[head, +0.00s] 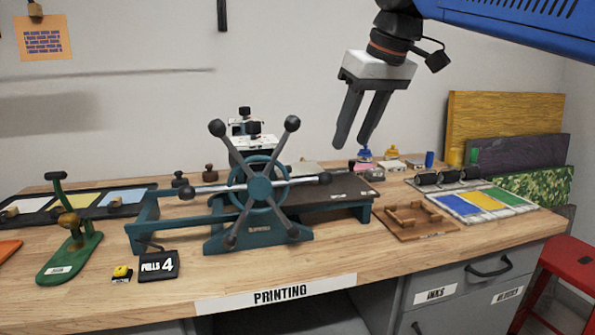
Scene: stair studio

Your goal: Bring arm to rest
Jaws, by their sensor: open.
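My gripper (362,122) hangs in the upper right of the head view, below my blue arm. Its two dark fingers point down and are parted, with nothing between them. It is in the air above the back right of the wooden workbench (330,262), apart from everything on it. The arm reaches in from the top right corner.
A teal printing press (262,190) with a spoked wheel stands mid-bench. Small stamps (391,153) lie behind it. Ink trays (482,202) and rollers (447,176) are at right. Boards (503,117) lean on the wall. A red stool (566,259) stands at lower right.

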